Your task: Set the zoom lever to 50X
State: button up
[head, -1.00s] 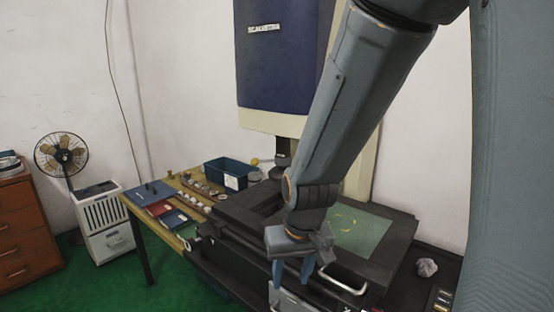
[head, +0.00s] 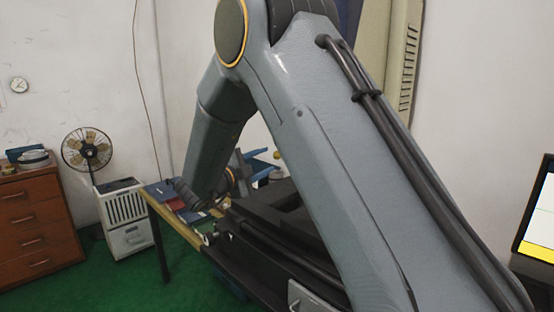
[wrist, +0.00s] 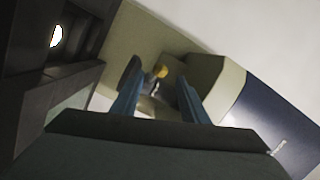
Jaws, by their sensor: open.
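The zoom lever shows as a small yellow knob (wrist: 160,71) in the wrist view, with a short pale metal part below it. My gripper (wrist: 158,82) is open, with its two blue fingers apart on either side of the knob in the picture. Whether the fingers touch the lever cannot be told. In the head view the yellow knob (head: 277,154) shows just right of my gripper (head: 258,161), which is partly hidden behind my arm. The magnification markings cannot be read in either view.
The machine's dark stage (head: 262,217) lies below my arm, which covers much of it. A bench (head: 178,228) with booklets stands at left. The blue and cream machine head (wrist: 268,115) is at right in the wrist view. A monitor (head: 540,215) stands at far right.

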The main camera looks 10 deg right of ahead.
aim_at(275, 156)
jog(key=shift+w+d, duration=0.1)
jog(key=shift+d, duration=0.15)
jog(key=shift+p+x, duration=1.05)
jog(key=shift+x, duration=2.5)
grip_shut()
